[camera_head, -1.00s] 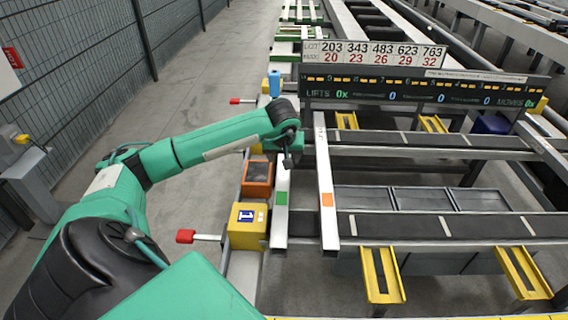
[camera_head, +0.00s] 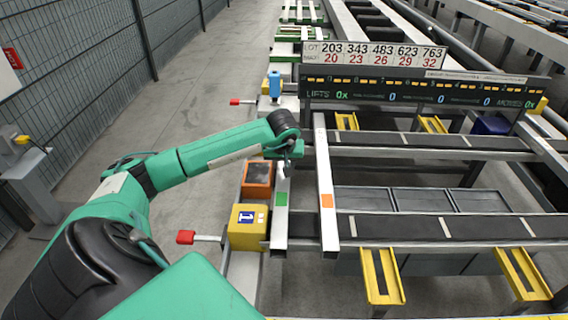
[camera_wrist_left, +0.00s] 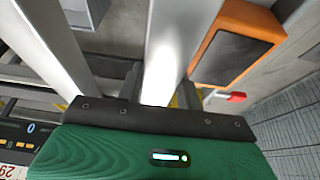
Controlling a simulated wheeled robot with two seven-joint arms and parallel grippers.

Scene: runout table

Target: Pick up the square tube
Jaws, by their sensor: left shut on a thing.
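Two pale square tubes lie side by side across the runout table's dark rails. The left one, the square tube with a green label (camera_head: 279,222), is the one my left gripper (camera_head: 287,170) is on, above its green label. In the left wrist view this tube (camera_wrist_left: 182,32) runs between the two fingers of my left gripper (camera_wrist_left: 160,92), which is shut on it. The fingertips are partly hidden by the gripper body. The tube with an orange label (camera_head: 328,180) lies just to the right, apart from the gripper. My right gripper is not in view.
A yellow box (camera_head: 246,236) and an orange-framed box (camera_head: 257,180) stand close left of the held tube. A red-tipped lever (camera_head: 186,237) sticks out left. A display board (camera_head: 420,88) stands behind. Yellow brackets (camera_head: 381,276) line the front.

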